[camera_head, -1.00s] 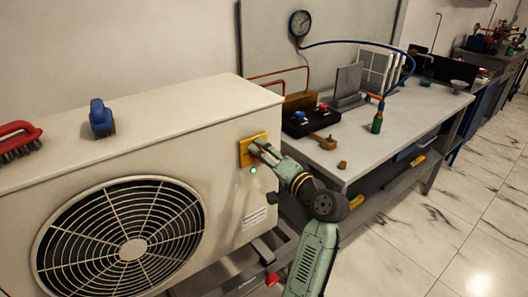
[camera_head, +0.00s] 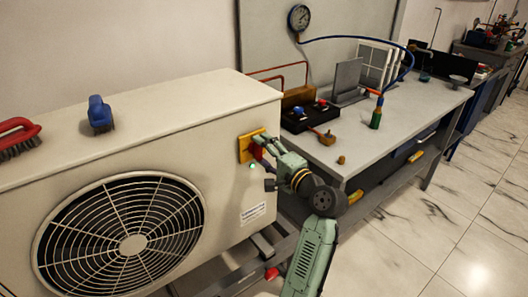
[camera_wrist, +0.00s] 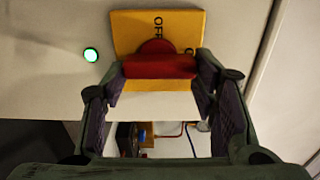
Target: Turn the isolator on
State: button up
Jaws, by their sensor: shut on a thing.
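The isolator is a yellow plate (camera_head: 244,153) with a red handle (camera_head: 257,151), on the front right of a cream fan unit. In the wrist view the plate (camera_wrist: 185,25) carries dark lettering that reads "OFF" at its upper edge, and part of another letter shows at the right. The red handle (camera_wrist: 158,67) lies crosswise in that view, with a round red hub behind it. My gripper (camera_head: 262,143) is at the plate. In the wrist view my gripper (camera_wrist: 161,72) has one finger at each end of the handle and is shut on it.
A green lamp (camera_wrist: 91,55) is lit beside the plate. A blue brush (camera_head: 100,115) and a red brush (camera_head: 17,137) lie on the fan unit (camera_head: 170,95). A grey bench (camera_head: 400,115) with a gauge, hose and tools stands at the right, close to my arm.

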jog(key=o, duration=1.2)
jog(key=shift+c, duration=0.2)
jog(key=v, duration=1.2)
